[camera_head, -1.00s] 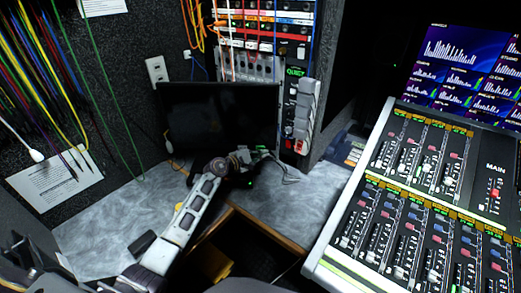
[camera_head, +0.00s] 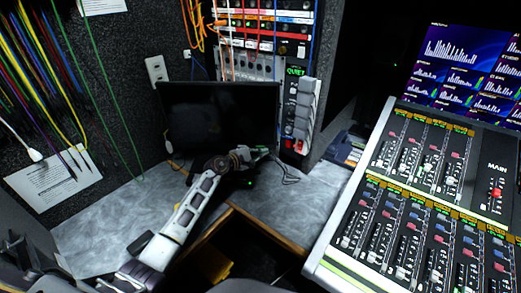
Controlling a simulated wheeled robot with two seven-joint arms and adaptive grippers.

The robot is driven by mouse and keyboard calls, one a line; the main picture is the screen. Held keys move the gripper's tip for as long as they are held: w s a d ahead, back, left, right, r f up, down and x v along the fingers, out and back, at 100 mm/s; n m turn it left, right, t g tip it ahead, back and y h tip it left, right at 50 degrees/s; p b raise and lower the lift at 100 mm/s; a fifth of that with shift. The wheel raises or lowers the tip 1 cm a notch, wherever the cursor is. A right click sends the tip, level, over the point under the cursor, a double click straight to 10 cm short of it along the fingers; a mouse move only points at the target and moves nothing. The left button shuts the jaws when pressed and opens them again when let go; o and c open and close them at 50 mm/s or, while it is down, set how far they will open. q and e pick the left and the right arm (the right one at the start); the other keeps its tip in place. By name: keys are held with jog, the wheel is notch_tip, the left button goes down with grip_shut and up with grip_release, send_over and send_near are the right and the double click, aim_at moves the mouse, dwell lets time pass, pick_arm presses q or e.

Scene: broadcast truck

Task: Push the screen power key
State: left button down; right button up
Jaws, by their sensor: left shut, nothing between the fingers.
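A black, dark screen (camera_head: 218,112) stands upright on the grey counter against the back wall. My left arm reaches in from the lower left. My left gripper (camera_head: 289,174) is in front of the screen's lower right corner, shut and empty. I cannot tell whether its fingertips touch anything. A small green light (camera_head: 250,183) shows just below the gripper. I cannot make out the power key. My arm hides part of the screen's lower edge. My right gripper is out of view.
A mixing console (camera_head: 420,200) with many faders fills the right side. A rack (camera_head: 265,40) with cables is behind the screen. Cables hang on the left wall above a paper sheet (camera_head: 50,180). The grey counter (camera_head: 100,225) is bare at the left. A dark opening lies below its front edge.

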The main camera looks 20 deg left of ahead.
pick_arm(q)
jog(key=shift+w+a+b, duration=0.15)
jog(key=shift+w+b, duration=0.2)
jog(key=shift+w, duration=0.05)
dwell(0.8)
jog(key=shift+s, duration=0.2)
jog(key=shift+s+d+p, duration=0.25)
jog(key=shift+s+p, duration=0.3)
jog(key=shift+s, duration=0.15)
jog(key=shift+s, duration=0.1)
jog(key=s+p, duration=0.1)
jog(key=s, duration=0.1)
jog(key=s+d+p, duration=0.1)
jog(key=s+p, duration=0.1)
jog(key=s, duration=0.1)
jog(key=shift+s+d, duration=0.25)
jog(key=shift+s, duration=0.05)
dwell(0.6)
jog(key=shift+n+p, duration=0.35)
jog(key=shift+n, duration=0.05)
